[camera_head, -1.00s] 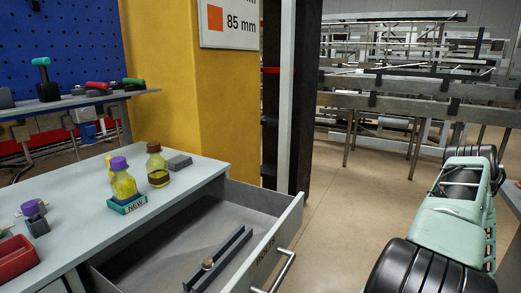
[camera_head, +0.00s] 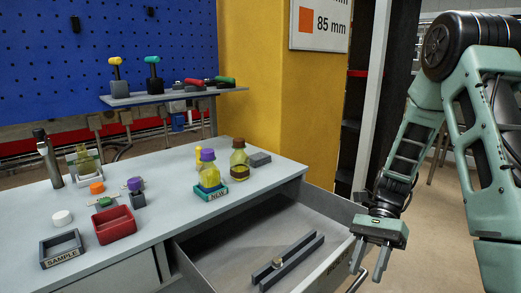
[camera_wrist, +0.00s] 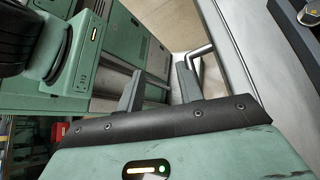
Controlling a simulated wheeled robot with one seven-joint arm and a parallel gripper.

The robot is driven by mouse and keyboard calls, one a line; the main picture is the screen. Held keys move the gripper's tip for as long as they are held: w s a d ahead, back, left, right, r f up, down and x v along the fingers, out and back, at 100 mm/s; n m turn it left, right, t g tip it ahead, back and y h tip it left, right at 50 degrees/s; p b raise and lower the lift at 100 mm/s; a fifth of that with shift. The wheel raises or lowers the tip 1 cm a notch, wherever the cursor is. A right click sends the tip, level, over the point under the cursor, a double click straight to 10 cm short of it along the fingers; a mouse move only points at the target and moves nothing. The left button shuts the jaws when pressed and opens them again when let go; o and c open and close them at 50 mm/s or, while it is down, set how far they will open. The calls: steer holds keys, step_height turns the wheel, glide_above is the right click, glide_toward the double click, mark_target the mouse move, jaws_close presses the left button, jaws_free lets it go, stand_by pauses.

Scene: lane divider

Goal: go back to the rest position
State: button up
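My gripper (camera_head: 369,262) hangs down in front of the open drawer's front panel, at the right in the head view. Its two fingers are apart with nothing between them; the fingers (camera_wrist: 158,82) also show apart and empty in the wrist view. The open drawer (camera_head: 225,256) holds a dark grey lane divider (camera_head: 305,243) of two parallel bars with a small round knob (camera_head: 278,262). The drawer handle (camera_wrist: 201,52) shows just past the fingers in the wrist view. In the head view my arm partly hides the drawer's front right corner.
On the grey worktop stand a purple-capped bottle (camera_head: 209,172) on the NEW base, a brown-capped bottle (camera_head: 239,160), a red tray (camera_head: 114,226) and a SAMPLE tray (camera_head: 62,249). A yellow pillar (camera_head: 265,90) rises behind. Floor lies open behind my arm.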

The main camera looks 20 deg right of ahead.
steer(key=s+a+r+n+t+h, duration=0.2)
steer(key=a+n+h, duration=0.1)
steer(key=a+n, duration=0.5)
steer(key=s+a+r+n+t+h, duration=0.2)
steer(key=s+a+r+n+h, duration=0.1)
steer(key=a+n, duration=0.5)
steer(key=s+a+r+n+t+h, duration=0.2)
steer(key=s+a+r+n+h, duration=0.1)
steer(key=a+n, duration=0.4)
steer(key=shift+s+a+n+p, duration=0.25)
steer(key=shift+a+n+p, duration=0.15)
steer(key=shift+n, duration=0.3)
